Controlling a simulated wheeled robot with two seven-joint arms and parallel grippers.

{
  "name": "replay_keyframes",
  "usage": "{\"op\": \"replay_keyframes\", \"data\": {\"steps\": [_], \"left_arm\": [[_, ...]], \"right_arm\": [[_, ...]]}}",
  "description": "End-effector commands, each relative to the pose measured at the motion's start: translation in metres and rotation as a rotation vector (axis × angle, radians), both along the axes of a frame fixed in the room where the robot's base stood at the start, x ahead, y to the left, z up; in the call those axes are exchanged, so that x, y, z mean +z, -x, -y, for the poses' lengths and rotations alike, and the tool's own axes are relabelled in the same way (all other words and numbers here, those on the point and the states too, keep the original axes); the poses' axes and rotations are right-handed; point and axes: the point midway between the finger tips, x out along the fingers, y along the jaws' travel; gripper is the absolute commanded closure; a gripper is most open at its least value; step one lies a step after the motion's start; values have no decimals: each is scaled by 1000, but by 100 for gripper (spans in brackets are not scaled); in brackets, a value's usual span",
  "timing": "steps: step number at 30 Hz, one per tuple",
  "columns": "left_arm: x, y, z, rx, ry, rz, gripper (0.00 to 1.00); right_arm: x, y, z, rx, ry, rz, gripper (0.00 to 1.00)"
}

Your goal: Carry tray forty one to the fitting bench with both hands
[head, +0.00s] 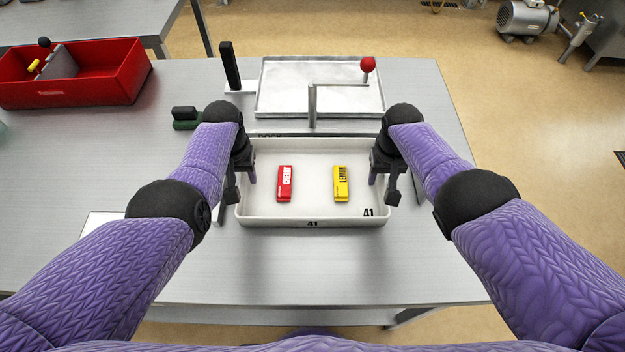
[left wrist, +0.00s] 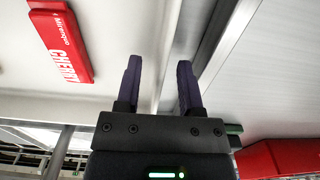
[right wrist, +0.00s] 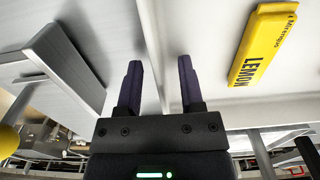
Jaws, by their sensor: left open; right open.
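White tray forty one (head: 312,213), marked 41 on its front wall and floor, sits on the grey metal table. A red CHERRY block (head: 285,184) and a yellow LEMON block (head: 341,184) lie apart in it. My left gripper (head: 247,175) is at the tray's left wall; in the left wrist view its open fingers (left wrist: 158,85) stand either side of the wall's rim. My right gripper (head: 376,175) is at the right wall; in the right wrist view its open fingers (right wrist: 160,85) also straddle the rim. Whether the fingers touch the wall cannot be told.
Behind the tray is a metal tray (head: 345,75) with a bent rod and red ball (head: 368,64). A black upright handle (head: 230,66) stands beside it. A red bin (head: 75,78) sits at the left. Another table (head: 90,20) is further back. The front table strip is clear.

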Motion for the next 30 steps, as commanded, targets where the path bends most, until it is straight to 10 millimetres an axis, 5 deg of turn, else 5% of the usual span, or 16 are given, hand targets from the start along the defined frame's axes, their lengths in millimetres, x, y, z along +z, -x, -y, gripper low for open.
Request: {"op": "replay_keyframes", "data": {"steps": [7,14,30], "left_arm": [[0,0,0,0,0,0,54],[0,0,0,0,0,0,100],[0,0,0,0,0,0,100]], "right_arm": [[0,0,0,1,0,0,54],[0,0,0,0,0,0,100],[0,0,0,0,0,0,100]]}}
